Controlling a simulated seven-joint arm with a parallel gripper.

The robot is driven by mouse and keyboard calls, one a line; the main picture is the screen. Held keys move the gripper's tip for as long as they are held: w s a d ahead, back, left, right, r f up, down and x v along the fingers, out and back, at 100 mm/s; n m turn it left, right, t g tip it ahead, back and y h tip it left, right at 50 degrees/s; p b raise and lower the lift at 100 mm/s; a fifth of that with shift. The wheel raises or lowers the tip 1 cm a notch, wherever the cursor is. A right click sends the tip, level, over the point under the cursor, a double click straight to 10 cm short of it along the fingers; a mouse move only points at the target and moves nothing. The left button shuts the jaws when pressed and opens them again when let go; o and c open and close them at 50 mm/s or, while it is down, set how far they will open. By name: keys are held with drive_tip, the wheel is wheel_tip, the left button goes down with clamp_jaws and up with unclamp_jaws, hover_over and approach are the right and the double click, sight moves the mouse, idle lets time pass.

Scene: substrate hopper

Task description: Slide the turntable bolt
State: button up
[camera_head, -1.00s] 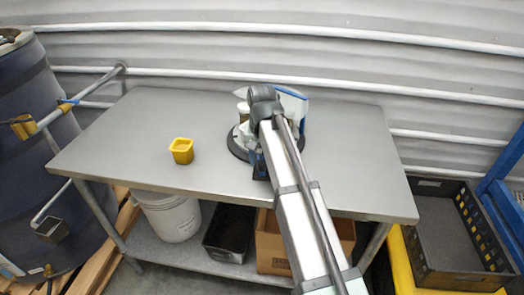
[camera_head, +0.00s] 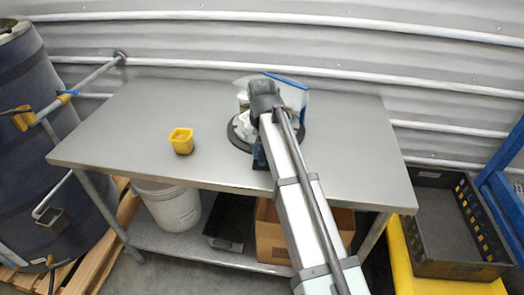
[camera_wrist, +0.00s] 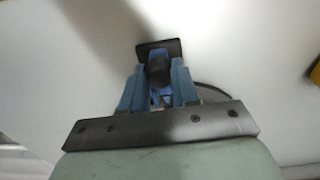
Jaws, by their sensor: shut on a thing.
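The turntable (camera_head: 236,135) sits on the table with a round dark base, and white and blue parts stand on it, one of them a blue-edged panel (camera_head: 290,90). My arm hides much of it in the head view. In the wrist view my gripper (camera_wrist: 159,88) has its blue fingers on either side of a dark rounded knob (camera_wrist: 158,68), shut on it. The knob, which looks like the bolt's handle, lies in front of a dark square plate (camera_wrist: 172,46). How far the bolt has slid cannot be seen.
A yellow cup (camera_head: 182,141) stands left of the turntable on the grey metal table (camera_head: 130,130). A bucket (camera_head: 172,208), a black bin (camera_head: 229,222) and a cardboard box (camera_head: 272,235) are on the lower shelf. A black crate (camera_head: 452,235) stands at the right. The table's left part is mostly clear.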

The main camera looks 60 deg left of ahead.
drive_tip(key=shift+w+a, duration=0.8)
drive_tip(key=shift+a, duration=0.15)
drive_tip(key=o, duration=0.7)
drive_tip(key=shift+r, duration=0.1)
wheel_tip(320, 180, up, 7)
idle(0.6)
